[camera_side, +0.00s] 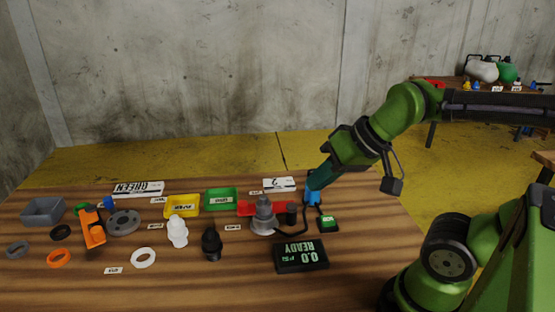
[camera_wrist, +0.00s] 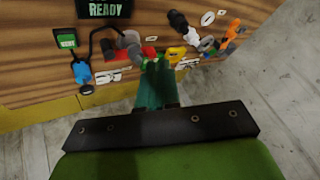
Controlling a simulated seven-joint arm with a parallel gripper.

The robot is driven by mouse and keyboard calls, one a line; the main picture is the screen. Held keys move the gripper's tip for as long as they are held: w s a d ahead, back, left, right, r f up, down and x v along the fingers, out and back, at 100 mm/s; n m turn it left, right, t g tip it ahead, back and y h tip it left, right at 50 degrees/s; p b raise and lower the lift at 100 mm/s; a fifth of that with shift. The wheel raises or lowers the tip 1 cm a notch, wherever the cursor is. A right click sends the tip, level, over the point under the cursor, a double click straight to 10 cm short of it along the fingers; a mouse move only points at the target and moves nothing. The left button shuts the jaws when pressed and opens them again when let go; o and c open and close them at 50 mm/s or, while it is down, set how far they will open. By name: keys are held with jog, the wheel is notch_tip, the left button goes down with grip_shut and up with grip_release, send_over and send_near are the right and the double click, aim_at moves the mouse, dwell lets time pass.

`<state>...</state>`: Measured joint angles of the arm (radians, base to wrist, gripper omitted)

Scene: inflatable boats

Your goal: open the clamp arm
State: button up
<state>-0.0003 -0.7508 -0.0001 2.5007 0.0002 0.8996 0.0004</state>
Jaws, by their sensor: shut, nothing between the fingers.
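A red bar (camera_side: 256,208), which looks like the clamp arm, lies low beside a grey stepped fitting (camera_side: 263,217) in the side view. Its exact pose is unclear. In the wrist view, red parts (camera_wrist: 149,51) and the grey fitting (camera_wrist: 131,39) show just beyond the fingertips. My gripper (camera_side: 311,188) is shut and empty, with teal fingers pointing down and left, to the right of the fitting. It shows at the centre of the wrist view (camera_wrist: 157,66), where the tips partly hide what lies behind them. I cannot tell any contact.
A blue upright part (camera_side: 313,197) stands close to my fingertips, beside a green-topped button box (camera_side: 327,223). A black display (camera_side: 300,255) reads READY, with a black hose nearby. Yellow (camera_side: 182,206) and green (camera_side: 221,199) trays and several loose parts fill the left.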

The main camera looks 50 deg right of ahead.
jog(key=shift+o, duration=1.1)
jog(key=shift+f, duration=0.2)
jog(key=o, duration=0.4)
jog(key=shift+w+f+g, duration=0.25)
jog(key=shift+w+g, duration=0.05)
jog(key=shift+w, duration=0.3)
jog(key=shift+w+f+g, duration=0.2)
jog(key=shift+w+g, duration=0.1)
jog(key=shift+w, duration=0.3)
jog(key=n+g+h, duration=0.2)
jog(key=n+g, duration=0.1)
jog(key=g, duration=0.3)
send_over(243, 204)
notch_tip(243, 204, down, 17)
jog(key=shift+r, duration=0.1)
grip_shut()
